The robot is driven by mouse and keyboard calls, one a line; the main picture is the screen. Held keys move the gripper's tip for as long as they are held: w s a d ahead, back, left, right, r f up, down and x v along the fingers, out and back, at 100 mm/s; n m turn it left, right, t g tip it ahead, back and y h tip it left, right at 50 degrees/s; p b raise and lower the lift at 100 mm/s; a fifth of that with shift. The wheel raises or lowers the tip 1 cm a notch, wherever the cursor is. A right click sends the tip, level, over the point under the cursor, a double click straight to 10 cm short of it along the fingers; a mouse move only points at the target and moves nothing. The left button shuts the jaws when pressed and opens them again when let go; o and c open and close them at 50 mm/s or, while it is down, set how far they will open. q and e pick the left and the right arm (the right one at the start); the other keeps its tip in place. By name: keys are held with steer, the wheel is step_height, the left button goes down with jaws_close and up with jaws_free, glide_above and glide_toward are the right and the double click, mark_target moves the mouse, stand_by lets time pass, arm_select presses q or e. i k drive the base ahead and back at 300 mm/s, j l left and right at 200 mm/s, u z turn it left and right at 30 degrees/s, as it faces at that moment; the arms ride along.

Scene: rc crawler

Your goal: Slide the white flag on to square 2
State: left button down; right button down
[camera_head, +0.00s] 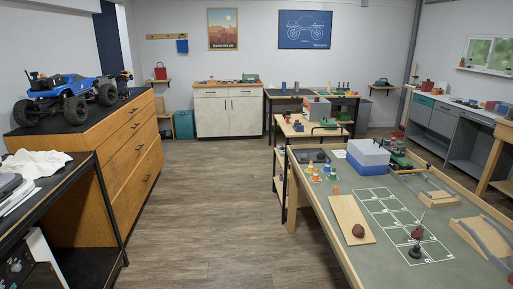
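A mat with white-outlined green squares (392,211) lies on the workbench at the right. The squares run in a grid from beside the blue and white box towards the near edge. Their numbers are too small to read. A small flag-like piece (415,252) with a dark round base and a thin pole stands on the near part of the grid. A reddish patch shows by its pole. I cannot make out a clearly white flag. Neither of my grippers is in view.
On the workbench (330,208), a wooden board (352,219) with a brown lump lies left of the grid. A blue and white box (367,157) stands behind it, with small coloured cones (315,175) to its left. Wooden ramps lie to the right. The wood floor (215,215) is clear.

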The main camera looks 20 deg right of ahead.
mark_target(418, 228)
steer(key=i+z, duration=0.15)
steer(key=z, duration=0.25)
steer(key=i+j+z, duration=0.1)
steer(key=z, duration=0.3)
steer(key=i+j+z, duration=0.15)
steer(key=z, duration=0.25)
steer(key=i+j+z, duration=0.15)
steer(key=z, duration=0.3)
steer(key=i+j+z, duration=0.1)
steer(key=z, duration=0.3)
steer(key=k+j, duration=0.05)
